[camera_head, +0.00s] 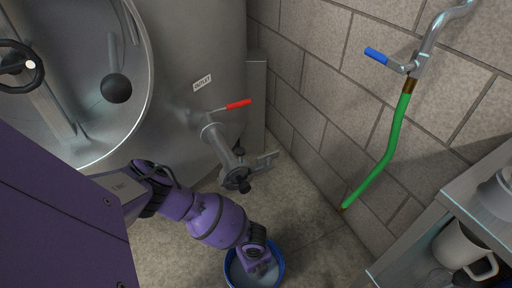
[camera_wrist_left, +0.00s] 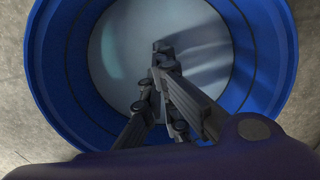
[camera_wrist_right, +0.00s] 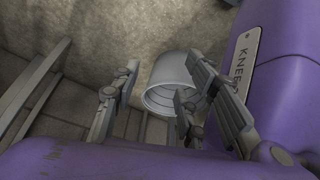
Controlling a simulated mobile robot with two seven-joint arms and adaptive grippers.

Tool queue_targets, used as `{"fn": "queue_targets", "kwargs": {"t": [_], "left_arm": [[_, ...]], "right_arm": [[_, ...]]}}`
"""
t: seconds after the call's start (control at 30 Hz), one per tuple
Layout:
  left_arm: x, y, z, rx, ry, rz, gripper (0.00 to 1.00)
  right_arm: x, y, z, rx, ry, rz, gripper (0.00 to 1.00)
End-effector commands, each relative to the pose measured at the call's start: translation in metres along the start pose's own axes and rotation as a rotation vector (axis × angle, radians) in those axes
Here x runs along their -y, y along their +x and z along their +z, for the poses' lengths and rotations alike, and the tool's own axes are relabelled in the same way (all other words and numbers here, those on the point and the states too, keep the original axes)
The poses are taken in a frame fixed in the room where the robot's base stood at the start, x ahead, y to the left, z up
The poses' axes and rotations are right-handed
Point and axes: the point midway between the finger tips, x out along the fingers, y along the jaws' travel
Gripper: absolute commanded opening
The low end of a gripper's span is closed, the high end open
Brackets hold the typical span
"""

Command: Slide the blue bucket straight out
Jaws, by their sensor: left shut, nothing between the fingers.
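The blue bucket (camera_head: 281,264) stands on the floor at the bottom of the head view, in front of the tank's outlet pipe. It fills most of the left wrist view (camera_wrist_left: 50,75), with a pale grey, shiny inside; I cannot tell whether that is liquid or the bottom. My left gripper (camera_head: 262,268) points down over the bucket's opening. Its fingers (camera_wrist_left: 162,52) are shut and empty; how deep they reach is unclear. My right gripper (camera_wrist_right: 160,75) is open, away from the bucket, and not in the head view.
A steel tank (camera_head: 190,50) has an outlet valve with a red lever (camera_head: 238,104). A green hose (camera_head: 385,160) hangs from a blue-handled tap on the block wall. A metal shelf (camera_head: 470,205) with a jug stands at right.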

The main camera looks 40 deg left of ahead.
Motion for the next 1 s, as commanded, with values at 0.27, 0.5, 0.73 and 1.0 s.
{"fn": "queue_targets", "kwargs": {"t": [0.27,0.5,0.73,1.0], "left_arm": [[0.001,0.054,-0.01,-0.006,0.002,0.0,0.0],[0.001,0.05,-0.036,-0.002,-0.002,-0.001,0.0],[0.001,0.05,-0.04,0.0,-0.002,-0.001,0.0],[0.0,0.05,-0.046,-0.003,-0.002,0.0,0.0]], "right_arm": [[0.001,0.028,0.0,0.005,-0.032,-0.015,0.4],[0.001,0.028,-0.011,-0.016,-0.037,-0.017,0.4],[0.002,0.027,-0.004,-0.004,-0.031,-0.016,0.4],[0.001,0.025,0.005,0.014,-0.028,-0.014,0.4]]}}
